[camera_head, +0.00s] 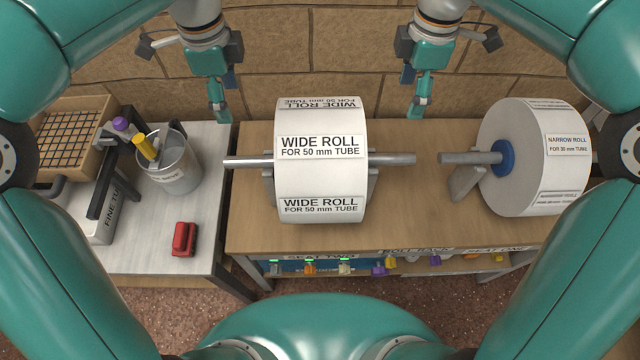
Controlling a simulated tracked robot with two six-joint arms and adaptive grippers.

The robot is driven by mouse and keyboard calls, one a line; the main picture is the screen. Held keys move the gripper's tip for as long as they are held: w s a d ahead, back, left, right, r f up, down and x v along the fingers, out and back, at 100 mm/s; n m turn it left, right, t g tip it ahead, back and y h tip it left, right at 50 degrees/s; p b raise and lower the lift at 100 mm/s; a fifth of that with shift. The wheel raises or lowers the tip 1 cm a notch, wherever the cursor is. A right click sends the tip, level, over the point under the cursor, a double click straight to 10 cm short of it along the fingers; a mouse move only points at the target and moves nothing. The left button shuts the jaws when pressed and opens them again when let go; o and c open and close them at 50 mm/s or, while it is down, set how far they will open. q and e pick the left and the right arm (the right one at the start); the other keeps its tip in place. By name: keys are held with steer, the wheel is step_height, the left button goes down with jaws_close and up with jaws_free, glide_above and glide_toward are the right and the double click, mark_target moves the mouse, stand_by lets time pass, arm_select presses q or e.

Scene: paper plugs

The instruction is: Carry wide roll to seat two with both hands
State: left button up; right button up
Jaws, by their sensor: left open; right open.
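The wide roll (320,175), a large white roll labelled "FOR 50 mm TUBE", sits in the middle of the wooden bench. A grey metal bar (393,159) sticks out of both its sides, over a grey bracket (373,182) at the right and another at the left. The label for seat two (320,257) is on the bench's front edge below the roll. My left gripper (219,112) is open and empty, behind and above the bar's left end. My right gripper (419,108) is open and empty, behind the bar's right end. Neither touches the roll.
A narrow roll (525,165) with a blue plug (502,158) stands at the right on its own bar and stand. The left table holds a grey bucket (170,165), a red object (184,239) and a wooden tray (85,105). Small coloured parts hang below the bench's front edge.

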arm_select(q)
step_height(320, 180, up, 5)
steer(key=p, duration=0.4)
steer(key=shift+r+p, duration=0.15)
steer(key=shift+p, duration=0.2)
arm_select(e)
step_height(320, 180, up, 5)
steer(key=shift+f, duration=0.1)
